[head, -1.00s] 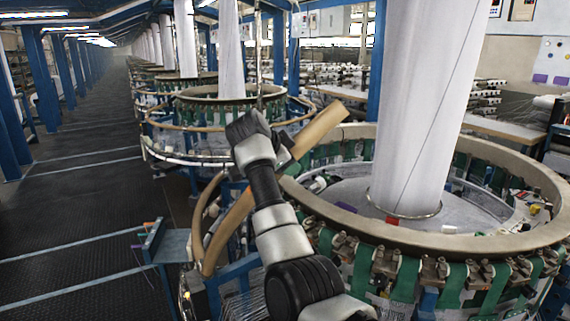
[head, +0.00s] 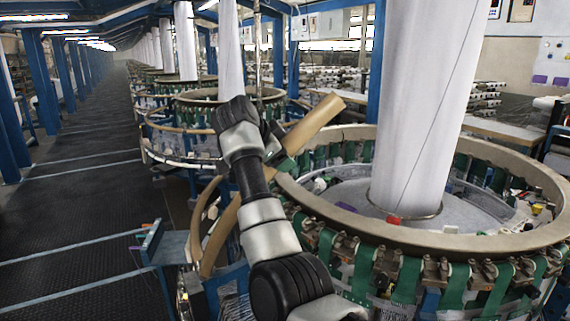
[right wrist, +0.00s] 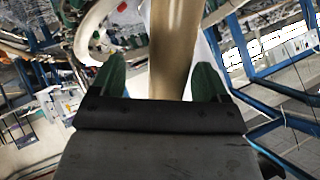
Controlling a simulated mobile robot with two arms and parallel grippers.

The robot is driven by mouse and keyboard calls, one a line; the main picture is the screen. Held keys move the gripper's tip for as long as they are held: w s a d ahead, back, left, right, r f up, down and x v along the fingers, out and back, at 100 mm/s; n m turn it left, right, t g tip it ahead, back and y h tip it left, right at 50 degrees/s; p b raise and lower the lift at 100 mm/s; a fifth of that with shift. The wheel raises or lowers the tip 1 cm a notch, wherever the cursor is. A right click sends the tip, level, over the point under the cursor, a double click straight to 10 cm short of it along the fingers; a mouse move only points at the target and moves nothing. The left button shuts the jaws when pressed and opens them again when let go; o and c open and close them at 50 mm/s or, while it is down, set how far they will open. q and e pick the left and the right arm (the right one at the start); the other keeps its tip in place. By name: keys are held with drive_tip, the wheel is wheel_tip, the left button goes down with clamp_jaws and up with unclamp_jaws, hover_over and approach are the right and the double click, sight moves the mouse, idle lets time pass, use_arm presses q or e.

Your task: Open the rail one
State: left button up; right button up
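The rail piece I see at my gripper is a tan curved bar (head: 312,122). In the head view it slants from the lower left up to the right, with its upper end raised above the near loom's ring. My right gripper (head: 282,157) is at the bar's middle, and part of the bar is hidden behind my arm. In the right wrist view the bar (right wrist: 172,50) runs between the two green fingers of my gripper (right wrist: 160,82). The fingers are wide apart, with a gap beside the left one. My left gripper is not in view.
The near loom's tan ring (head: 455,240) with green straps below it surrounds a tall white fabric tube (head: 415,110). Another curved tan piece (head: 208,222) stands at its left. A blue stand (head: 160,245) is beside it. The dark aisle floor (head: 80,220) at left is clear.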

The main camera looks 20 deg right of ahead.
drive_tip(key=b+v, duration=0.2)
drive_tip(key=v, duration=0.5)
drive_tip(key=shift+a, duration=0.15)
